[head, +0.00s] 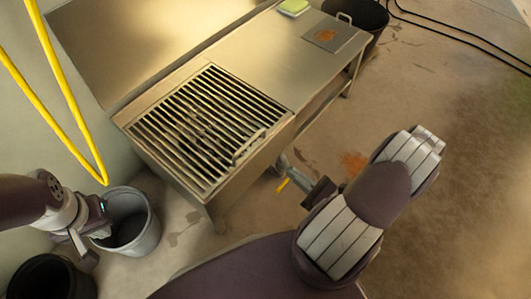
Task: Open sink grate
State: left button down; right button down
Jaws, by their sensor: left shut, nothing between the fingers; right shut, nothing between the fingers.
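The sink grate (205,125), a set of parallel metal bars, lies flat over the basin at the left end of the steel counter. A small loop handle (249,146) stands on its right side. My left gripper (87,260) is shut and empty, low at the left, in front of a grey bucket and well apart from the grate. My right gripper (316,194) is shut and empty, right of the sink's front corner and apart from the grate. It is small and partly hidden by my own arm.
The steel counter (265,50) holds a green-and-white sponge (293,7) and a stained plate (330,36). A grey bucket (145,238) and black bin (45,278) stand lower left. A yellow hose (62,85) hangs left. The floor at right is largely clear; dark cables lie at upper right.

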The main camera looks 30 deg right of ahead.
jog(key=b, duration=0.3)
send_near(259, 146)
jog(key=x, duration=0.4)
jog(key=shift+f, duration=0.1)
jog(key=w+r, duration=0.1)
jog(key=r, duration=0.1)
jog(key=w+a+r+b, duration=0.1)
jog(key=w+r, duration=0.1)
